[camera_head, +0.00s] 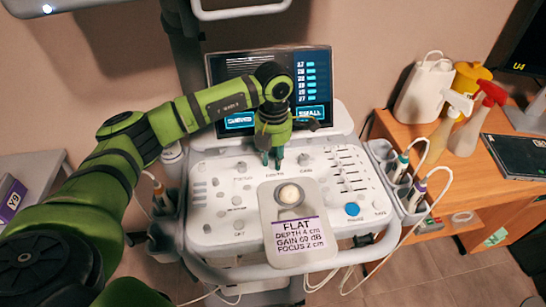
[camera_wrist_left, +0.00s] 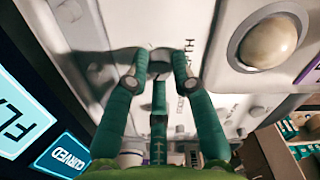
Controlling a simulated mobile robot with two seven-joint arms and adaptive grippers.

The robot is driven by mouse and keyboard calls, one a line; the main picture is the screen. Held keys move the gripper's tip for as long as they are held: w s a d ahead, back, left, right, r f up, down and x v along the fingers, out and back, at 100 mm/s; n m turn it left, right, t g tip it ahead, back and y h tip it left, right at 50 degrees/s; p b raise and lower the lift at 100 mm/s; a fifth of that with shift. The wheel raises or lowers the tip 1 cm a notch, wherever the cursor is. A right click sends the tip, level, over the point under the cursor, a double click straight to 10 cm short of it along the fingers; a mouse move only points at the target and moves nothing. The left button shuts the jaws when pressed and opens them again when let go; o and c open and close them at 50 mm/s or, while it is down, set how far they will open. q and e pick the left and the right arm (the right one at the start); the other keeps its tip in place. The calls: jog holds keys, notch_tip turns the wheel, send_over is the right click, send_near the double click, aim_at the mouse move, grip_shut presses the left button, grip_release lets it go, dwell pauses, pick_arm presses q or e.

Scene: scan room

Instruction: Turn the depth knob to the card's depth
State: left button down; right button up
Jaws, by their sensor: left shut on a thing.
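The console panel (camera_head: 225,182) stands in the middle of the head view. My left gripper (camera_head: 272,156) reaches down to the knob above the "DEPTH" label. The card (camera_head: 297,232) reads FLAT, depth 4 cm, gain 60 dB, focus 2 cm. My right gripper is out of view.
The gain knob (camera_head: 304,159) is close right of my fingers, and the focus knob (camera_head: 241,167) is to the left. The trackball (camera_head: 289,194) is in front. The screen (camera_head: 225,75) stands behind, partly covered by my arm. Probes (camera_head: 416,195) hang at right.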

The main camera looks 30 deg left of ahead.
aim_at(274, 161)
pick_arm(q)
jog(key=shift+w, duration=0.1)
jog(key=c, duration=1.1)
grip_release()
jog(key=shift+d, duration=0.1)
jog(key=shift+o, duration=0.2)
jog(key=shift+r, duration=0.1)
notch_tip(274, 161, up, 12)
